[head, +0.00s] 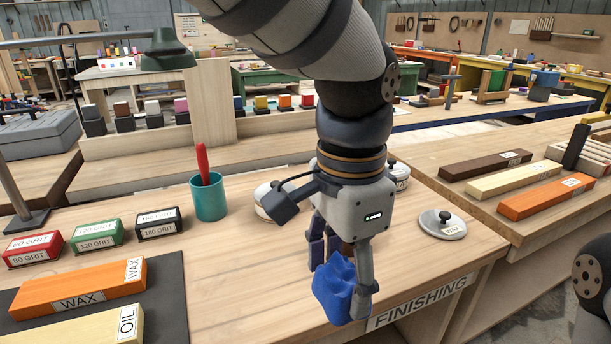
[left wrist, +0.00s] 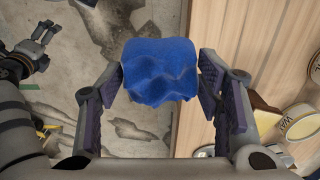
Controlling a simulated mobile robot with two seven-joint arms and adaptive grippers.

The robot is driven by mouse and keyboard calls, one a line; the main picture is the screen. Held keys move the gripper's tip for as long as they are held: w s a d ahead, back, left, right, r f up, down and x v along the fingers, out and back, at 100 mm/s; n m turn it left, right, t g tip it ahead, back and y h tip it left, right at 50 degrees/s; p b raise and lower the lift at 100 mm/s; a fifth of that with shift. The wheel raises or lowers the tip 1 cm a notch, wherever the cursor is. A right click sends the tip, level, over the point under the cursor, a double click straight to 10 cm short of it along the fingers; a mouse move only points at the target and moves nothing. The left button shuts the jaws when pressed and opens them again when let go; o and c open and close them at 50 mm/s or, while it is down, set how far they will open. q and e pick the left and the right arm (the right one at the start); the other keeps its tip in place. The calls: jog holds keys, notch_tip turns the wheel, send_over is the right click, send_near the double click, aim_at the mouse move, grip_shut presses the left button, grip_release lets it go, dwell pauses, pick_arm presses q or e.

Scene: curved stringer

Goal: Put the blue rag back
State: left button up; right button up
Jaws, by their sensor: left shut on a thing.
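The blue rag (head: 335,287) is a crumpled bundle held in my left gripper (head: 340,275) by the front edge of the bench marked FINISHING. The left wrist view shows the rag (left wrist: 160,70) between the two fingers of the left gripper (left wrist: 160,82), with floor and the bench edge beneath it. The fingers are shut on its sides. Part of what looks like my right arm and gripper (left wrist: 38,45) shows at the upper left of the left wrist view; its jaw state is unclear.
On the finishing bench (head: 250,285) stand a teal cup (head: 208,198) with a red tool, small grit blocks (head: 97,234), an orange WAX block (head: 82,290), round tins (head: 270,200) and a knobbed WAX lid (head: 441,225). The bench's front middle is clear.

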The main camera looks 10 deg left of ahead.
pick_arm(q)
jog(key=w+a+f+b, duration=0.1)
jog(key=w+a+f, duration=0.3)
jog(key=a+f, duration=0.1)
jog(key=w+a+f+b, duration=0.1)
jog(key=w+a+f, duration=0.4)
notch_tip(320, 180, down, 3)
jog(key=shift+w+a+r, duration=0.1)
jog(key=shift+w, duration=0.05)
pick_arm(e)
jog(key=shift+g, duration=0.6)
jog(key=s+f, duration=0.3)
jog(key=shift+s+d+f, duration=0.1)
pick_arm(q)
jog(key=o, duration=1)
jog(key=shift+f, duration=0.2)
